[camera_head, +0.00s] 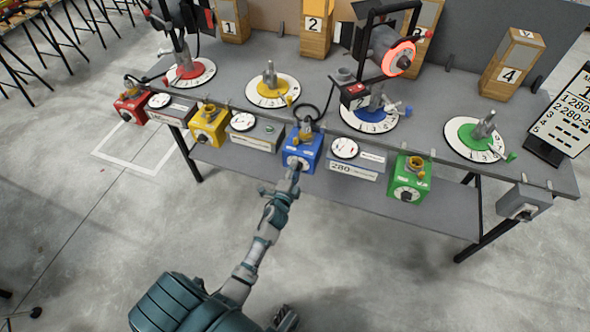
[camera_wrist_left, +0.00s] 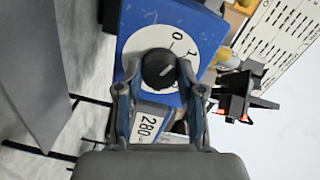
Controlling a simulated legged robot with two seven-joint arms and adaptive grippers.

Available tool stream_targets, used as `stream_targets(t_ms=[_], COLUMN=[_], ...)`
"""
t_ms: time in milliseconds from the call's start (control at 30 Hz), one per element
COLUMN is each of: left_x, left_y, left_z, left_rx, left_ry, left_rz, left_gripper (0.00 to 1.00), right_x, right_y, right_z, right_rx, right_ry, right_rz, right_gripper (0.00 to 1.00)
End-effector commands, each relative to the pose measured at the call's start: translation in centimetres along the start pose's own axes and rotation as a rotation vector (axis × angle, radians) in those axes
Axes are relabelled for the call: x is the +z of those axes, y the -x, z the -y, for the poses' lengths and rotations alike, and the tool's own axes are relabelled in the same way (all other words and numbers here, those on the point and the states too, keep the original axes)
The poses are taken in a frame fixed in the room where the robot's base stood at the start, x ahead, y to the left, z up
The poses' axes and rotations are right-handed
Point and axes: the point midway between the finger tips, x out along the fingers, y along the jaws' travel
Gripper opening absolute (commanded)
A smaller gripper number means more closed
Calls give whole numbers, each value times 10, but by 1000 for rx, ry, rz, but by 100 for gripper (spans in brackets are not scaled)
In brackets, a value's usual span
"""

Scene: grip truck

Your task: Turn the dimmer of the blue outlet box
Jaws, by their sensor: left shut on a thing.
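The blue outlet box (camera_head: 302,152) hangs on the front edge of the table, in the middle of the head view. In the left wrist view the blue box (camera_wrist_left: 205,28) shows a white dial face with a black round dimmer knob (camera_wrist_left: 158,69). My left gripper (camera_head: 292,178) reaches up to the front of the box. In the wrist view its two fingers (camera_wrist_left: 158,85) stand either side of the knob, shut on it. A white mark on the knob is visible. The right gripper cannot be made out in these frames.
Red (camera_head: 131,106), yellow (camera_head: 208,125) and green (camera_head: 410,178) outlet boxes hang along the same table edge (camera_head: 235,105). A display reading 280 (camera_head: 352,169) sits right of the blue box. A lit red lamp (camera_head: 398,58) stands behind on the table. Floor before the table is clear.

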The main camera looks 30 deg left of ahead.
Motion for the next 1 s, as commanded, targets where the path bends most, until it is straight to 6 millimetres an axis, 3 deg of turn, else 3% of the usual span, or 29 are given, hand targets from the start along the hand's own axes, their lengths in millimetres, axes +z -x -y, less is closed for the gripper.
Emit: stream_targets(t_ms=[400,1000], left_x=[4,5], left_y=[0,0], left_z=[0,-4], left_rx=[10,16], left_ry=[216,257], left_rz=[-2,-3], left_gripper=[3,3], right_x=[6,8], right_y=[-27,-33], right_z=[1,1], right_rx=[-1,-3], right_ry=[3,3], right_rz=[9,11], right_gripper=[40,40])
